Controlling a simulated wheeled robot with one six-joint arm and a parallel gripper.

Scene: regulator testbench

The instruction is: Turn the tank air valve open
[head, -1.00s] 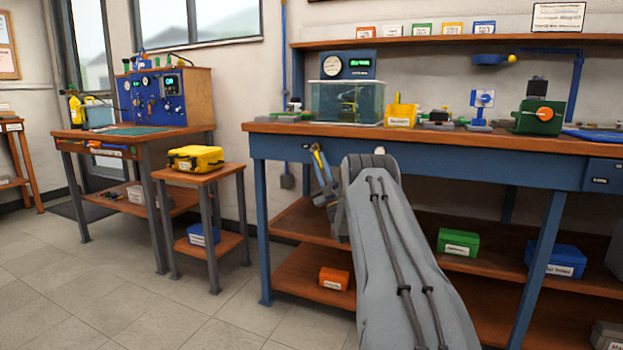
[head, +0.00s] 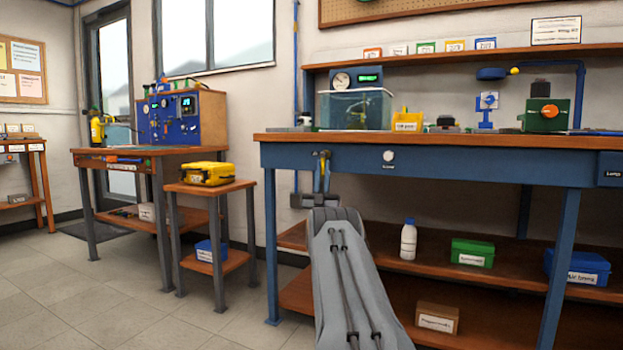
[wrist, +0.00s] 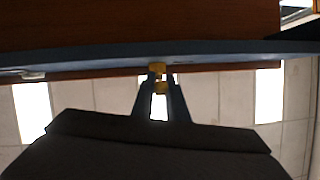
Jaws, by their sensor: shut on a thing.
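My gripper (head: 323,158) is at the front edge of the blue bench, below the glass tank (head: 353,109). Its fingers are shut on a small yellow piece (wrist: 160,86), which shows between the fingertips in the wrist view, close under the bench edge. The yellow piece looks like a valve handle, but I cannot read a label on it. The fingers hide most of it, and I cannot tell how far it is turned. A round white knob (head: 389,156) with a label sits farther right on the bench front, apart from my gripper.
The workbench (head: 450,166) carries a yellow bin (head: 407,121) and a green device (head: 545,115). Its lower shelf holds a white bottle (head: 408,240) and a green box (head: 472,252). A small side table (head: 212,188) with a yellow case (head: 207,173) stands left. Floor between is clear.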

